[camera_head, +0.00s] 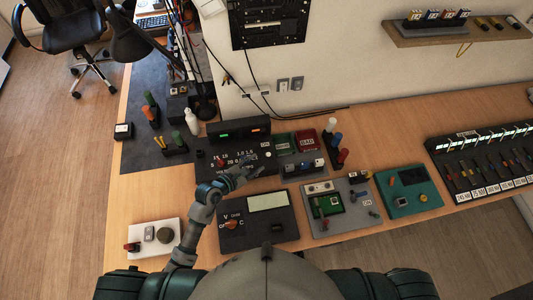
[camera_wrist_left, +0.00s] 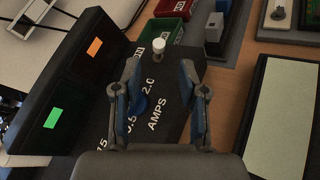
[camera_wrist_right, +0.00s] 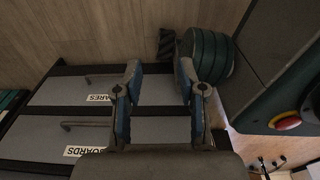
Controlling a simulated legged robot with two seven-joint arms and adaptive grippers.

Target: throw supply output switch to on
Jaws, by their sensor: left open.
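The black supply panel (camera_head: 205,160) lies on the bench with white dial numbers and a red knob (camera_head: 222,163). Its upright face (camera_head: 238,131) has a lit green and a lit orange display. A small white-tipped toggle (camera_wrist_left: 158,47) stands near the panel's edge, beyond the "AMPS" label; which way it is thrown I cannot tell. My left gripper (camera_head: 250,173) is over the panel's right part. In the left wrist view its open, empty fingers (camera_wrist_left: 160,68) lie either side of the toggle's line, short of it. My right gripper (camera_wrist_right: 158,70) is open and empty, facing drawers.
Green and red bins (camera_head: 307,141) stand right of the panel. A meter (camera_head: 260,218) with a pale screen and orange dial lies in front. A white bottle (camera_head: 191,121) and a black lamp (camera_head: 205,105) stand behind left. Boards and a breaker row (camera_head: 490,160) fill the right.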

